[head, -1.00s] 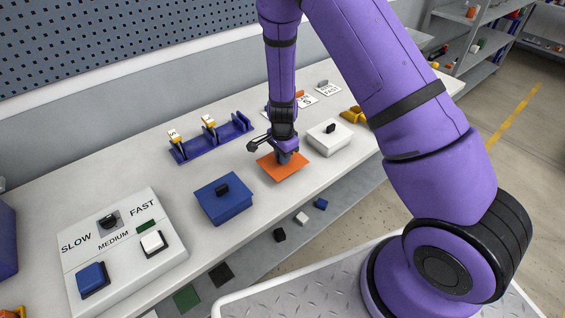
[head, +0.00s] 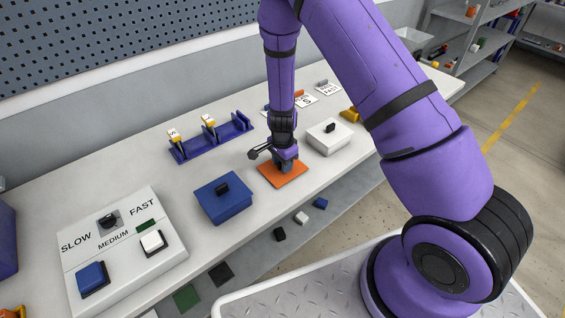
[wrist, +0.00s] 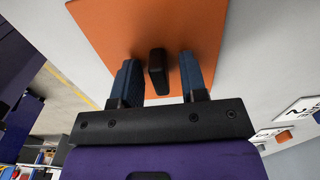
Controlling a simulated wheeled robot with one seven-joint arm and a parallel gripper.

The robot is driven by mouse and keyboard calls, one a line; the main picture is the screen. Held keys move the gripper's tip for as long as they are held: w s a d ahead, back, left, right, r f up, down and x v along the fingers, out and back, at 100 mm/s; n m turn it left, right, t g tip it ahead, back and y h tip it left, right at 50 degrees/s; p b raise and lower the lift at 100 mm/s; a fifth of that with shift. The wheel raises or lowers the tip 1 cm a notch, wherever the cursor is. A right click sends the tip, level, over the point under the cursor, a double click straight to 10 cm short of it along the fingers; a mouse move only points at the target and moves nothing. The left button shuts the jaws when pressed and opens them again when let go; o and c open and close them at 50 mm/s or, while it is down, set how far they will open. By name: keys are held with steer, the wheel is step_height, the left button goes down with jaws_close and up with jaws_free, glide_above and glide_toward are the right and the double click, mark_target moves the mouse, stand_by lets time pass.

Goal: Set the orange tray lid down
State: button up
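The orange tray lid (head: 284,180) is a flat square lying on the white workbench, between the blue box and the white box. In the wrist view the lid (wrist: 108,30) has a black upright knob (wrist: 157,72). My gripper (head: 286,166) is over the lid, pointing down. In the wrist view my gripper's two fingers (wrist: 160,80) stand apart on either side of the knob, with a gap on each side. The gripper hides the knob in the head view.
A blue lidded box (head: 223,200) stands left of the lid, and a white lidded box (head: 328,138) stands to its right. A blue rack (head: 210,142) is behind. A SLOW/MEDIUM/FAST control panel (head: 120,262) sits at the front left. The bench's front edge is close to the lid.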

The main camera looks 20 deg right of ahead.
steer(key=s+d+r+n+t+y, duration=0.1)
steer(key=s+r+n, duration=0.15)
steer(key=r, duration=1.05)
steer(key=s+d+r+n+t, duration=0.15)
steer(key=s+r, duration=0.25)
steer(key=r, duration=0.8)
steer(key=s+r+n+y, duration=0.1)
steer(key=s+r+n, duration=0.25)
steer(key=r, duration=0.95)
steer(key=s+d+r+n+t+h, duration=0.1)
steer(key=s+d+r+n, duration=0.1)
steer(key=s+r, duration=0.3)
steer(key=s+d+r+n+t+h, duration=0.1)
steer(key=s+r+n, duration=0.4)
steer(key=s, duration=0.9)
steer(key=shift+s+d+t, duration=0.2)
steer(key=shift+d+t, duration=0.15)
steer(key=shift+d, duration=0.35)
